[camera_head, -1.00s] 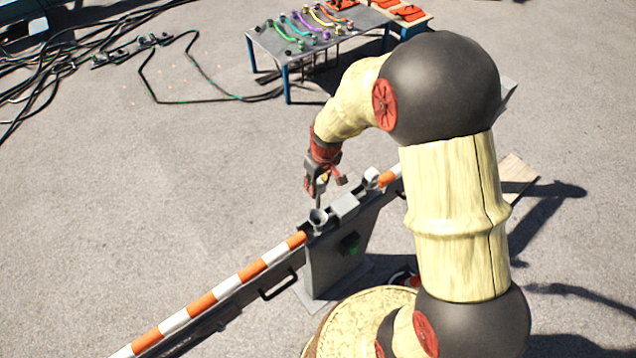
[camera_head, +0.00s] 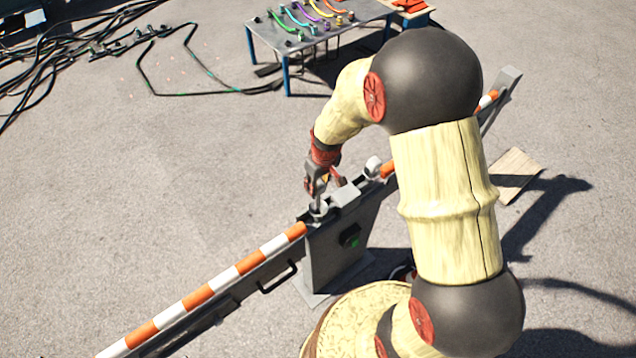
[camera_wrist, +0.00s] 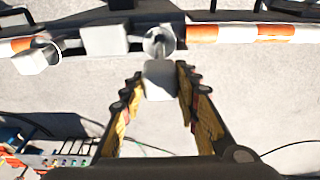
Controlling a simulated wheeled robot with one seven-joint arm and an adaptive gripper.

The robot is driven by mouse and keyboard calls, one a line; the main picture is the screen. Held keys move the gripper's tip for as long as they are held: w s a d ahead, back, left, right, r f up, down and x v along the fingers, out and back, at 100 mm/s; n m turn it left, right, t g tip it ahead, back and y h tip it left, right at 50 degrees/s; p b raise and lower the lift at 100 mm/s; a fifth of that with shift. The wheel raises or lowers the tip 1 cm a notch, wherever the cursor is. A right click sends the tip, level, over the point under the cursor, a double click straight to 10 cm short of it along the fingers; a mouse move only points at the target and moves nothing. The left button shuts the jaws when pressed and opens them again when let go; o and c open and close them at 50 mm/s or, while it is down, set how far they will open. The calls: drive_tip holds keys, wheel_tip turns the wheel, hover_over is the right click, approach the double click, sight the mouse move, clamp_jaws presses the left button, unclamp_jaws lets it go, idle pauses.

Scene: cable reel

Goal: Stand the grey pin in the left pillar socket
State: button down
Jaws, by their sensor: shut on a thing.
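My gripper (camera_head: 318,183) is over the left end of the pillar top, shut on the grey pin (camera_head: 317,202). The pin is upright, pointing down at the left pillar socket (camera_head: 320,214), a small grey cup. In the wrist view the pin's pale block-like head (camera_wrist: 160,80) is between my fingertips, and the socket cup (camera_wrist: 158,42) shows just beyond it. The pin's lower end overlaps the cup in the head view; how far it is inside I cannot tell. The grey pillar (camera_head: 335,258) stands below.
An orange-and-white striped bar (camera_head: 215,283) runs left from the pillar. A second socket fitting (camera_head: 373,167) is on the pillar's right. A table with coloured cables (camera_head: 310,25) stands behind. Black cables lie at far left. Open pavement surrounds the pillar.

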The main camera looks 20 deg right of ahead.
drive_tip(key=shift+f+b, duration=2.05)
drive_tip(key=shift+f, duration=0.7)
drive_tip(key=c, duration=1.4)
unclamp_jaws()
drive_tip(key=shift+o, duration=0.7)
drive_tip(key=r, duration=0.4)
drive_tip(key=s+r, duration=0.1)
drive_tip(key=r, duration=0.7)
drive_tip(key=shift+s+d, duration=0.25)
drive_tip(key=shift+s, duration=0.15)
